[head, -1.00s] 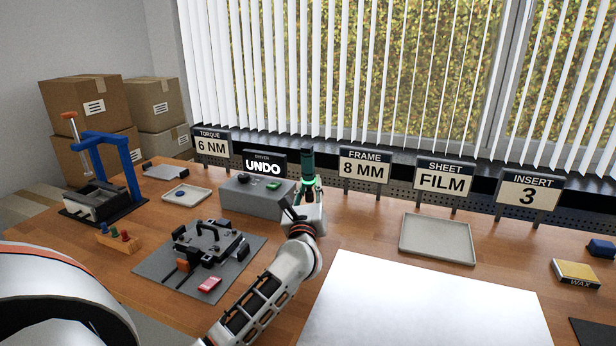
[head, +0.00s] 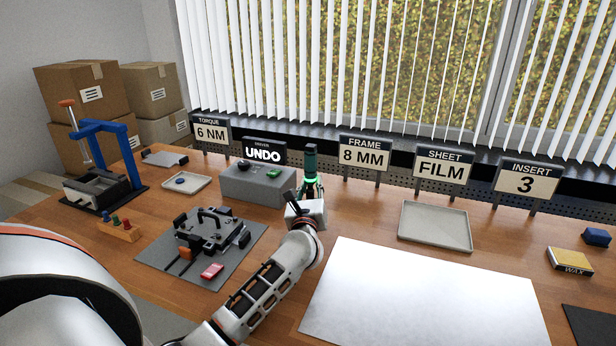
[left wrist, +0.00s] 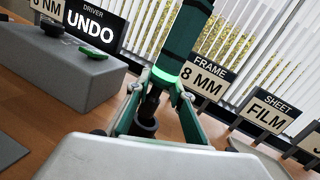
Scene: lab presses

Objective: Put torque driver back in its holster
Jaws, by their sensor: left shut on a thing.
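The torque driver (head: 310,160) is dark green with a bright green ring and stands about upright. My left gripper (head: 312,188) is shut on it, beside the grey block at the back of the table. In the left wrist view the driver (left wrist: 183,45) rises between the two fingers (left wrist: 155,105), leaning a little right in the picture. Below its green ring, a dark cylinder with an open rim (left wrist: 146,124) shows between the fingers. I cannot tell whether this is the holster, or whether the driver's tip is in it. My right gripper is out of view.
The grey block (head: 250,188) with dark and green knobs is close left of the driver, before the UNDO sign (head: 263,152). The FRAME sign (head: 364,155) stands behind right. A pale tray (head: 435,243) and white sheet (head: 425,300) lie right. A black fixture (head: 212,228) sits left.

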